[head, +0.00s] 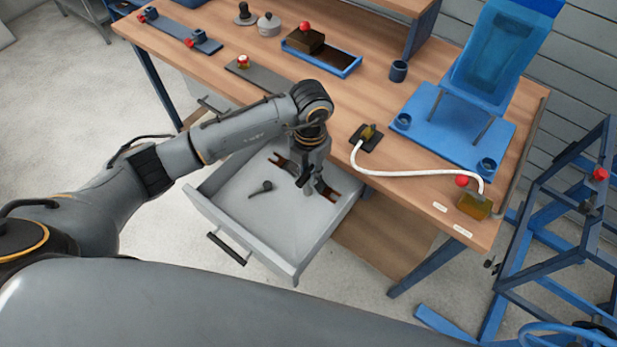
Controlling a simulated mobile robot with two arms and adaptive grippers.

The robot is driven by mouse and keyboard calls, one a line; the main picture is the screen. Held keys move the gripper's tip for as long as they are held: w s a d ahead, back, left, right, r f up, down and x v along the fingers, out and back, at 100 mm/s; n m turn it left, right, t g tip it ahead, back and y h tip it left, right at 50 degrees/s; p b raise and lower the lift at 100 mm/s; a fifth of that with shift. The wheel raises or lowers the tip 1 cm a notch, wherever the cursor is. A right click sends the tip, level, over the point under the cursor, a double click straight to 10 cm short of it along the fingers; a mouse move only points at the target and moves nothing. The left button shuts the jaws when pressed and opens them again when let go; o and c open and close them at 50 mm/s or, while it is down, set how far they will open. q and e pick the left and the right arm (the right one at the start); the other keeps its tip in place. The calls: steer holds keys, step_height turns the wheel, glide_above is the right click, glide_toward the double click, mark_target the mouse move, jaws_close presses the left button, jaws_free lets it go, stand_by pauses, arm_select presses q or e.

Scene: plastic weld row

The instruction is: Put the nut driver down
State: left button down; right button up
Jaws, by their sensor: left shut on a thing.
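My left gripper (304,184) points down over the open grey drawer (232,223) under the workbench. It is shut on the nut driver, which is mostly hidden by the fingers; a small grey end (308,206) shows just below them. I cannot tell whether that end touches the drawer floor. A rust-brown forked piece (326,192) lies in the drawer to the right of the fingers, and another brown end (280,160) shows to their left. A small dark tool (262,187) lies on the drawer floor further left. My right gripper is not in view.
The wooden bench top (420,205) is above the drawer. It holds a blue tray (346,70), a dark cup (398,71), a blue fixture (452,124) and a white cable (410,172). A blue frame (545,240) stands at right. The drawer's front floor is clear.

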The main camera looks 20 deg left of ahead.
arm_select(q)
steer(key=shift+a+f+p, duration=0.1)
steer(key=shift+f+p, duration=0.2)
steer(key=shift+f, duration=1.35)
steer(key=shift+f, duration=0.15)
steer(key=c, duration=1.3)
jaws_free()
steer(key=shift+o, duration=0.2)
steer(key=r, duration=0.8)
steer(key=r+b, duration=0.1)
steer(key=r, duration=0.3)
steer(key=shift+w+r, duration=0.15)
steer(key=shift+w, duration=0.15)
